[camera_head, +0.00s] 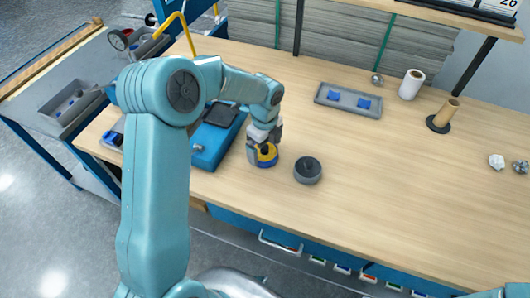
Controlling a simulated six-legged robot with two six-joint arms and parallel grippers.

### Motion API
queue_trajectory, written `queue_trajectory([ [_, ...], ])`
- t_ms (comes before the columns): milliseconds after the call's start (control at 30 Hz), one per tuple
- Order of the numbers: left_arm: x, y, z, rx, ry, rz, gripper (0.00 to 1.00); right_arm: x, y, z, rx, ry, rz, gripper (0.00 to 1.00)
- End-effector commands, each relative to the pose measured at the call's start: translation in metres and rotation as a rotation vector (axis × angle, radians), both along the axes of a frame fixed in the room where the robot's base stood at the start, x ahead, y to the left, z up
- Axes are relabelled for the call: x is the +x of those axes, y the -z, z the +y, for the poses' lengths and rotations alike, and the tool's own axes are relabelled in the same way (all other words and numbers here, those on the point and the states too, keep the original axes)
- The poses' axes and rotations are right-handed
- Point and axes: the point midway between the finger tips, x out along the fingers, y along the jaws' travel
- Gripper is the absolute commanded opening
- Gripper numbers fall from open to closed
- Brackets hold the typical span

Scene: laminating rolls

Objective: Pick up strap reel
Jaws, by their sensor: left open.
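My left gripper (264,147) points down over a round yellow and blue reel (268,160) on the wooden bench (400,190). Its jaws are open at the reel, and they hide part of it. Whether they touch it I cannot tell. A dark grey round reel-like thing (308,171) lies on the bench just right of the gripper, apart from it. Which of the two is the strap reel I cannot tell for sure. My right gripper is not in view.
A blue device (213,140) stands just left of the gripper. A grey tray (330,97) with blue pieces, a white roll (411,84) and a brown core on a dark base (444,116) stand farther back. The bench's middle right is clear.

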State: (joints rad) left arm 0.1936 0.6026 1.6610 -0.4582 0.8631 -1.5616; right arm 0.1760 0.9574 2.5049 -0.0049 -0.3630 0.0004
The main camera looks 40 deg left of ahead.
Motion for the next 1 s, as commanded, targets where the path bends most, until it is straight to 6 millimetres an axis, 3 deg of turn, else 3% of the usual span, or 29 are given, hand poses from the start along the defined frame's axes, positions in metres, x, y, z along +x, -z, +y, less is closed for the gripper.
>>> queue_trajectory([
  [100, 0.000, 0.012, 0.000, 0.000, 0.000, 0.001, 1.00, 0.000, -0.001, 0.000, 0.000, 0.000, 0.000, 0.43],
  [367, 0.001, 0.015, 0.000, 0.000, 0.000, -0.001, 0.97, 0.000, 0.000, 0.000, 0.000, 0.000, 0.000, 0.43],
  [500, 0.001, 0.014, 0.000, 0.000, 0.000, -0.001, 0.51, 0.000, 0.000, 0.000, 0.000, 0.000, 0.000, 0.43],
  [533, 0.001, 0.014, 0.000, 0.000, 0.000, -0.001, 0.46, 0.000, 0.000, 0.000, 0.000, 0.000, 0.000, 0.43],
  [833, 0.001, 0.012, 0.000, 0.001, 0.000, -0.002, 0.46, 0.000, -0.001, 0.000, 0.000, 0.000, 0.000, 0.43],
  [1000, 0.002, -0.005, 0.001, 0.001, -0.001, -0.005, 0.46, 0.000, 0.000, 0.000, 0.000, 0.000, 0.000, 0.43],
])
